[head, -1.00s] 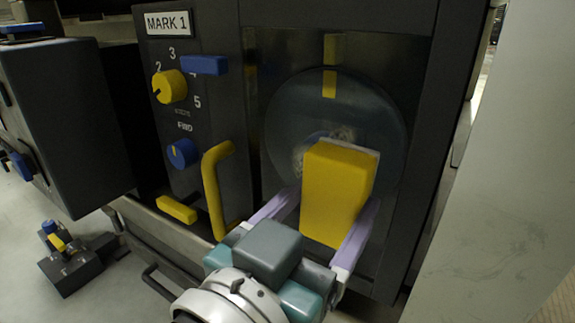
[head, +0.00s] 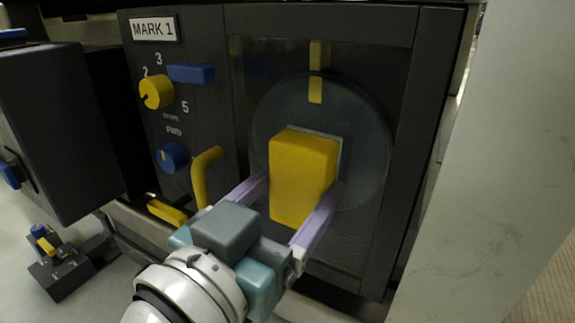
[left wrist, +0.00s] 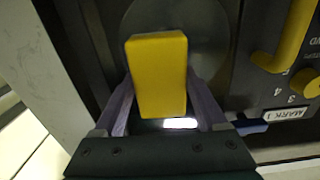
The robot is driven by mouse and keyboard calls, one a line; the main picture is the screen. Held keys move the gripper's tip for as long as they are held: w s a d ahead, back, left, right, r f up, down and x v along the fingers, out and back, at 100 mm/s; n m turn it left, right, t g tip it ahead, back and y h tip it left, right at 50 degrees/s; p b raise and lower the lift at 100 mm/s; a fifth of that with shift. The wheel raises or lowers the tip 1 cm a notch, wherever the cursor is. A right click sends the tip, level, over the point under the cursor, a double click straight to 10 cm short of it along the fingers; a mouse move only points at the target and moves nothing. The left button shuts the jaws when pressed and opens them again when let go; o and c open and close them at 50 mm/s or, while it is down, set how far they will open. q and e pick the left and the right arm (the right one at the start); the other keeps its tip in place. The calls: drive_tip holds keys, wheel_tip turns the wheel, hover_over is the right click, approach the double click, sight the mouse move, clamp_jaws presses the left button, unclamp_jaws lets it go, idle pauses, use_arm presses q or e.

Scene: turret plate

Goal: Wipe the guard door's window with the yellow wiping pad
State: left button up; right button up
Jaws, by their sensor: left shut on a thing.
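The yellow wiping pad (head: 303,178) is a thick yellow block with a pale backing on the side facing the window. My left gripper (head: 300,184) is shut on it, with lilac fingers on either side. The pad also shows between the fingers in the left wrist view (left wrist: 158,75). The guard door's window (head: 380,215) is a dark clear pane with a round grey disc behind it. The pad is in front of the disc's lower left part and hides that area; I cannot tell whether it touches the glass. No pale smudge shows on the uncovered glass. My right gripper is not in view.
A yellow bent handle (head: 203,175) stands left of the window. A panel with a yellow knob (head: 157,92) and a blue knob (head: 173,157) is farther left. A dark box (head: 60,130) juts out at the left. A pale wall (head: 490,150) stands at the right.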

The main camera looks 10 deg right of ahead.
sight(344, 168)
use_arm(q)
drive_tip(key=shift+w+a+b, duration=0.5)
drive_tip(key=shift+w+a, duration=0.35)
drive_tip(key=shift+a, duration=0.3)
drive_tip(key=shift+w+a+r+p, duration=0.2)
drive_tip(key=shift+a+r+p, duration=0.05)
drive_tip(key=shift+r+p, duration=0.25)
drive_tip(key=shift+w+a+r+p, duration=0.15)
drive_tip(key=shift+a+r+p, duration=0.05)
drive_tip(key=shift+r+p, duration=0.2)
drive_tip(key=shift+s+d+p, duration=0.45)
drive_tip(key=shift+s+d, duration=0.15)
drive_tip(key=shift+d, duration=0.25)
drive_tip(key=shift+s+d, duration=0.5)
drive_tip(key=shift+d, duration=0.15)
drive_tip(key=shift+s+d+p, duration=0.7)
drive_tip(key=shift+d+p, duration=0.05)
drive_tip(key=shift+d, duration=0.2)
drive_tip(key=shift+s+d+f, duration=0.1)
drive_tip(key=shift+s+d, duration=0.3)
drive_tip(key=shift+d, duration=0.2)
